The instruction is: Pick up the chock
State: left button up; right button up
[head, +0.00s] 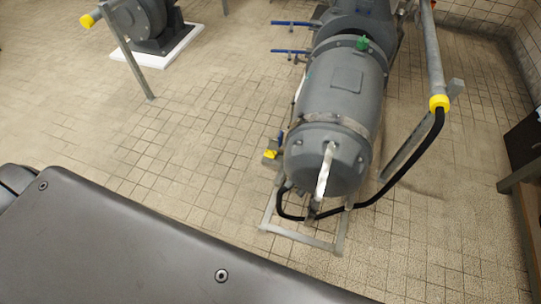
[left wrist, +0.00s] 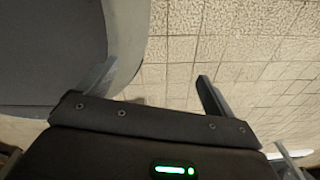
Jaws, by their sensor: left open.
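I cannot make out a chock for certain in either view. A small yellow piece (head: 270,154) shows beside the left side of the grey motor in the head view; it is too small to tell what it is. My left gripper (left wrist: 156,74) shows in the left wrist view with its two fingers wide apart. Nothing is between them, and tiled floor lies beyond. Neither gripper shows in the head view.
A large grey cylindrical motor (head: 345,85) stands on a metal frame (head: 300,238) with a black hose (head: 405,172) curving around it. Another machine (head: 150,22) stands on a white base at upper left. The tiled floor (head: 190,130) between them is clear. A dark box (head: 524,145) is at right.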

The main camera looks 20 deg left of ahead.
aim_at(269, 153)
jog(key=k, duration=1)
jog(key=u, duration=1.5)
jog(key=i, duration=4.4)
jog(key=z, duration=3.3)
jog(key=i, duration=0.55)
jog(key=z, duration=0.05)
